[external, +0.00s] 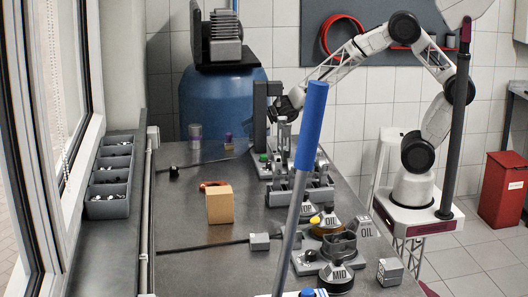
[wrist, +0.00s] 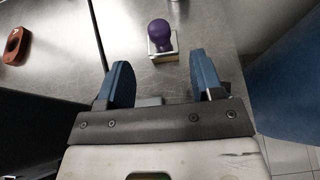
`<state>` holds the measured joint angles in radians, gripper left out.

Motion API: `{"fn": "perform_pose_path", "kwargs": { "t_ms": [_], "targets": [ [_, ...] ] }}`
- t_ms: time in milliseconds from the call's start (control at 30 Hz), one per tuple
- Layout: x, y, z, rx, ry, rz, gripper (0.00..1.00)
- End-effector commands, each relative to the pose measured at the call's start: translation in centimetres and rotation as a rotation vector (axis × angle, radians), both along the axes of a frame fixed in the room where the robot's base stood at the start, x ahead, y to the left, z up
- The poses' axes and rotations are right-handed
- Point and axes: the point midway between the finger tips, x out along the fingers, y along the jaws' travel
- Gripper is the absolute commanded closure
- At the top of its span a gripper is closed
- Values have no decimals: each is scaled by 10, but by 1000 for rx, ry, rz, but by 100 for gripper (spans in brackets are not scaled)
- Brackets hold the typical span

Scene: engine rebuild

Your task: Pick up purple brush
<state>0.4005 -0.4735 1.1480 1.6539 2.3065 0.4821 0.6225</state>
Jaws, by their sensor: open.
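The purple brush stands on the metal table with its round purple knob (wrist: 159,32) up and a pale, squarish base below. In the external view the brush (external: 228,141) is a small upright piece at the far part of the table. My gripper (wrist: 164,82) is open, its two blue-padded fingers apart and nothing between them. In the wrist view the brush appears beyond the fingertips, roughly centred between them, and apart from them. In the external view my gripper's fingers cannot be clearly made out behind the fixtures and the blue-handled rod.
A thin dark rod (external: 205,161) lies left of the brush, with a red part (external: 212,184) nearby. A grey-purple cylinder (external: 195,131) stands at its left. A blue tank (external: 222,98) is behind the table edge. A tan box (external: 219,205) and engine fixtures stand closer.

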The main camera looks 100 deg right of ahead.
Motion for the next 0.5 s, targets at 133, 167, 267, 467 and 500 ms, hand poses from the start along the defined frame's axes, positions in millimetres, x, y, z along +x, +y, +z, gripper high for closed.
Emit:
{"fn": "perform_pose_path", "kwargs": {
  "t_ms": [133, 167, 267, 467, 500],
  "targets": [
    [16, 0, -7, 0, 1, 1, 40],
    [19, 0, -9, 0, 1, 1, 40],
    [30, -1, -13, 1, 1, 0, 40],
    [46, -1, -20, -1, 1, 0, 40],
    [48, -1, -20, -1, 1, 0, 40]
  ]
}}
